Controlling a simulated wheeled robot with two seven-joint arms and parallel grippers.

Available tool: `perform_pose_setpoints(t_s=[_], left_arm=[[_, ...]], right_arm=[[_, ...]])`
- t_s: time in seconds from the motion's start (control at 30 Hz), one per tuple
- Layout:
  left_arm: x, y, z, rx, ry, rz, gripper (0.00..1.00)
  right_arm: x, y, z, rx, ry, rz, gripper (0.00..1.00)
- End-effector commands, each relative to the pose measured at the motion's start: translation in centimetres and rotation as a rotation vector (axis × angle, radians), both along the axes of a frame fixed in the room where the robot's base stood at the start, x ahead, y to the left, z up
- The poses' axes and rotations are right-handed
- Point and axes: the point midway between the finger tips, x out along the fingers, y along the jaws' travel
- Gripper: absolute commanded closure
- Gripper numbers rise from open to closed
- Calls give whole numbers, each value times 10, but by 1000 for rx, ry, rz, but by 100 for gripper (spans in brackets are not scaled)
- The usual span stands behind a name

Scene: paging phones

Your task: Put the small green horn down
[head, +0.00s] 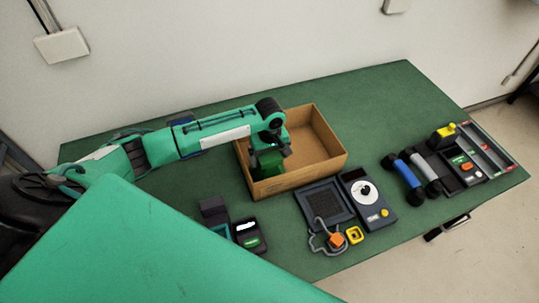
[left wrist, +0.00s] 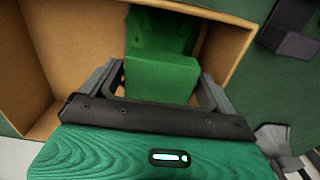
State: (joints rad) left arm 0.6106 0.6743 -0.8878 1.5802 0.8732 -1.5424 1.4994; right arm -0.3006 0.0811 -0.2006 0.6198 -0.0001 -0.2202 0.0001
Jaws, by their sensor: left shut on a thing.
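The small green horn (head: 268,162) is a dark green blocky piece at the open wooden box (head: 327,166). It also shows in the left wrist view (left wrist: 160,72), between the two fingers with the box's walls around it. My left gripper (head: 266,160) reaches down at the box's left part and is shut on the horn. I cannot tell whether the horn touches the box floor; the box's front wall and my gripper hide part of it. The right part of the box looks empty. My right gripper is not in view.
A dark frame (head: 328,203) and a device with a white dial (head: 368,198) lie in front of the box. Blue and white handsets (head: 405,174) and grey trays (head: 485,150) are at the right. Small dark devices (head: 247,235) lie at front left.

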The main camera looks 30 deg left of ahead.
Motion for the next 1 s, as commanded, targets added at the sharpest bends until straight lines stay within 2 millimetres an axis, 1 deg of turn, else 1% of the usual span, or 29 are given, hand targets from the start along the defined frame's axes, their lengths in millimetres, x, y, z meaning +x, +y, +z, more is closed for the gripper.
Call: perform_pose_setpoints(t_s=[0.03, 0.07, 0.1, 0.33, 0.47, 0.57, 0.8, 0.9, 1.0], left_arm=[[0, 0, -1, -1, 1, 1, 60], [0, 0, -1, -1, 1, 0, 2], [0, 0, -1, 0, 0, 0, 0], [0, 0, 0, 0, 0, 0, 0], [1, 0, 10, -1, -3, 0, 0], [1, 0, 27, -1, -4, 0, 0], [1, -1, 80, -1, -4, 0, 0], [1, -1, 98, -2, -4, 0, 0], [1, -1, 111, -1, -1, 0, 0]], right_arm=[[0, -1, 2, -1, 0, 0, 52], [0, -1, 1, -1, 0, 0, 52], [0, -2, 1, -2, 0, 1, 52], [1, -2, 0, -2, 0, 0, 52], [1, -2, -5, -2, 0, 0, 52], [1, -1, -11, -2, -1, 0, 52], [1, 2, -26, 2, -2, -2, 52], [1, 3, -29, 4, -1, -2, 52], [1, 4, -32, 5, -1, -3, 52]])
